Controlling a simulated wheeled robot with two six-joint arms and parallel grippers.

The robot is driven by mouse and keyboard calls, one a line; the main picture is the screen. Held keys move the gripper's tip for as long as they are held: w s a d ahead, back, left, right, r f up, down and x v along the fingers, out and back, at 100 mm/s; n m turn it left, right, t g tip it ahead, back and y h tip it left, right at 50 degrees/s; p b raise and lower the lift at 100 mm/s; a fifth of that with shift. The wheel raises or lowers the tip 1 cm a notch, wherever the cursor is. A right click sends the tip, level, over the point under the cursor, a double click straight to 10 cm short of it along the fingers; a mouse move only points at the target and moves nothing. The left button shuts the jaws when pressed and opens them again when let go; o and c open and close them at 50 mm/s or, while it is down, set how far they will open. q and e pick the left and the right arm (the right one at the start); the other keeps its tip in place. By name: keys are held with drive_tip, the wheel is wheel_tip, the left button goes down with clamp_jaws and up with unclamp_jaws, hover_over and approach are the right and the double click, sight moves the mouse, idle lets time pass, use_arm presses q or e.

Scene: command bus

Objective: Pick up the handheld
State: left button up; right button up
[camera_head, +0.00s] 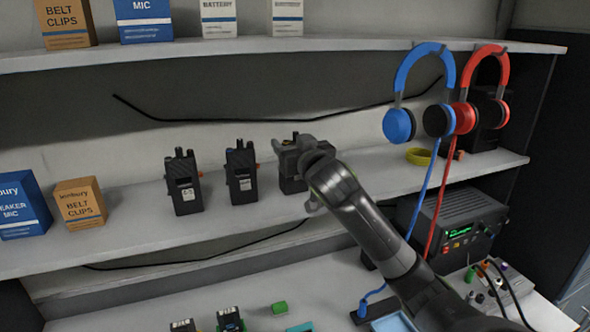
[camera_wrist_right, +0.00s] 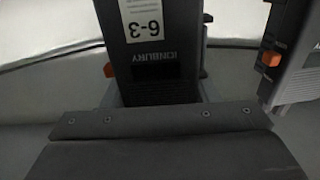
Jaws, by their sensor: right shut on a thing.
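Three black handhelds stand upright in a row on the middle shelf: a left one (camera_head: 184,183), a middle one (camera_head: 241,174) and a right one (camera_head: 290,181). My right gripper (camera_head: 302,163) is at the right one and partly covers it in the head view. In the right wrist view this handheld (camera_wrist_right: 157,62) sits between my jaws, with a white label reading "6-3" and the name IONBURY, upside down. My right gripper is shut on it. Part of another handheld (camera_wrist_right: 298,55) with an orange knob shows at the right. My left gripper is not in view.
Blue headphones (camera_head: 425,70) and red headphones (camera_head: 488,75) hang at the right, their cords running down. The upper shelf (camera_head: 330,47) passes above. A radio unit (camera_head: 458,225) stands lower right.

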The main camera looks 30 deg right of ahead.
drive_tip(key=c, duration=0.5)
drive_tip(key=shift+c, duration=1.4)
drive_tip(key=shift+r, duration=0.3)
wheel_tip(320, 180, up, 8)
drive_tip(key=shift+r+b, duration=0.2)
drive_tip(key=shift+b, duration=0.9)
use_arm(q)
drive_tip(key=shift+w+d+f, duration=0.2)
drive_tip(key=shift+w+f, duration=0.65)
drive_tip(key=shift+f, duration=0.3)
use_arm(e)
drive_tip(key=shift+r, duration=0.5)
